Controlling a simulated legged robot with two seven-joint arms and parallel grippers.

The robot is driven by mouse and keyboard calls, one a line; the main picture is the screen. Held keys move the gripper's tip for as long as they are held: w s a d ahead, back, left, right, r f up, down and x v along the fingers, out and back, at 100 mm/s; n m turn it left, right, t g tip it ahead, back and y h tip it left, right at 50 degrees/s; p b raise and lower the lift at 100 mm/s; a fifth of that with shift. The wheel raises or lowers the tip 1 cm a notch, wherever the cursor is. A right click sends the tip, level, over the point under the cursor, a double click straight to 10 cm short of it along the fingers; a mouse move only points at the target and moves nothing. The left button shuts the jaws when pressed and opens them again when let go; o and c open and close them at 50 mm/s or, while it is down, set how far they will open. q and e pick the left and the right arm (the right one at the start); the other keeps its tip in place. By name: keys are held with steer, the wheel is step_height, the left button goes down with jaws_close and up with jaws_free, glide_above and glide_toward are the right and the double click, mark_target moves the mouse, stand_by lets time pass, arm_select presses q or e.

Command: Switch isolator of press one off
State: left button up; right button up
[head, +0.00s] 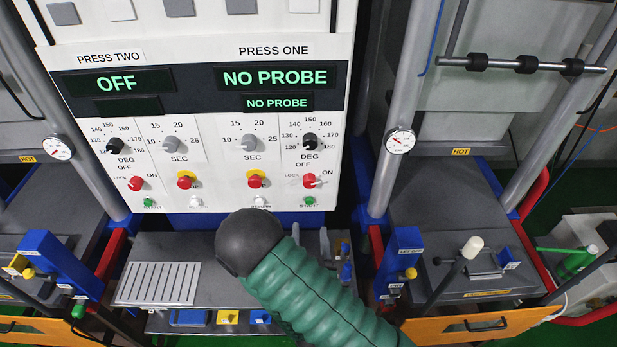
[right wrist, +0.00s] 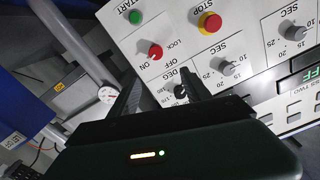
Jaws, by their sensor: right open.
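The isolator of press one is a red knob (head: 309,181) at the lower right of the panel in the head view, under the dark DEG dial. Its marks are OFF, LOCK and ON; its exact pointer direction is hard to read. It also shows in the right wrist view (right wrist: 155,52), where the panel appears upside down. My right gripper (right wrist: 164,79) is open and empty in the right wrist view. Its dark fingers point at the panel near the isolator and DEG dial, apparently apart from the knob. My left gripper is not seen.
Press one's display (head: 275,77) reads NO PROBE; press two's (head: 117,83) reads OFF. A red stop button on yellow (head: 256,179) and a green start button (head: 309,201) are close to the isolator. Press two's isolator (head: 136,183) is at left. A metal column (head: 400,100) stands right of the panel.

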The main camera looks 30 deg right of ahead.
steer(key=w+d+f+b, duration=0.1)
steer(key=w+d+b, duration=0.2)
steer(key=b, duration=1)
glide_toward(310, 184)
steer(key=p+x, duration=0.2)
steer(key=x, duration=0.7)
steer(key=shift+d+f, duration=0.1)
steer(key=shift+w+d, duration=0.1)
steer(key=shift+d, duration=0.2)
steer(key=shift+a, duration=0.25)
steer(key=shift+c, duration=0.7)
steer(key=shift+a, duration=0.25)
steer(key=c, duration=0.5)
steer(key=shift+c, duration=1.1)
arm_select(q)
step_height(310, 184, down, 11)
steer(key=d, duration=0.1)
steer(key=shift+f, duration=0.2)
arm_select(e)
steer(key=shift+d, duration=0.15)
jaws_close()
